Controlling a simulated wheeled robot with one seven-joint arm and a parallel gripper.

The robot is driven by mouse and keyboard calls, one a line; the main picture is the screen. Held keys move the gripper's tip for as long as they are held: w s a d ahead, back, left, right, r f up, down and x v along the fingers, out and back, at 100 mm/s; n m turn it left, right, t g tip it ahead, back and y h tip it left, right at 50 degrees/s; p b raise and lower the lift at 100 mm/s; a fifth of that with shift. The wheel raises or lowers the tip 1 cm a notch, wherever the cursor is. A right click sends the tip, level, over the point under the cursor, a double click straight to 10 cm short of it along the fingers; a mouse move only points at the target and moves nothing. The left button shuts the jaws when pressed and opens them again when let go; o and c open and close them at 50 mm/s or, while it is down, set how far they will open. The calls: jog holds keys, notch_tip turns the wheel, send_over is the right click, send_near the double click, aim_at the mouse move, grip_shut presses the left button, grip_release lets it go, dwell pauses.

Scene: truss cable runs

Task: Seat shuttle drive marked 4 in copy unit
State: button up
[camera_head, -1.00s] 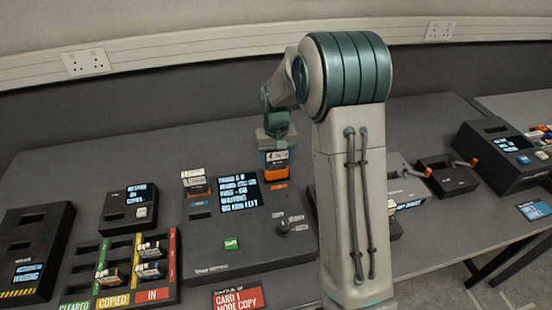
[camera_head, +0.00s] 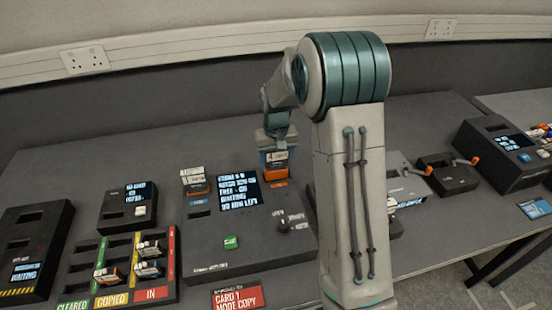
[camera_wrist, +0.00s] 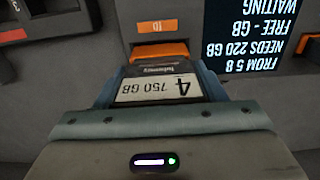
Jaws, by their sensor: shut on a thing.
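The shuttle drive marked 4 (camera_wrist: 158,88) has a white label reading "4 750 GB" and shows upside down in the wrist view. In the head view the drive (camera_head: 276,170) has an orange lower part and stands at the right of the copy unit's screen. My gripper (camera_head: 274,152) is shut on it; in the wrist view its blue fingers (camera_wrist: 213,88) flank the drive. The drive's far end is at an orange-edged slot in the copy unit (camera_head: 260,245); I cannot tell how deep it sits. The unit's screen (camera_wrist: 262,45) reads "FROM 5 8, NEEDS 220 GB, FREE - GB, WAITING".
Another drive (camera_head: 194,180) stands in the copy unit's left slot. A drive rack (camera_head: 165,240) with several drives is at the left, near a small black unit (camera_head: 127,208). A red card (camera_head: 238,298) lies in front. My arm hides part of the table's right.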

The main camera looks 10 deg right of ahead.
aim_at(276, 167)
jog(key=shift+f+b, duration=1.15)
jog(key=shift+f, duration=0.55)
dwell(1.3)
jog(key=o, duration=1.5)
jog(key=shift+r+p, duration=2.35)
jog(key=shift+r, duration=1.45)
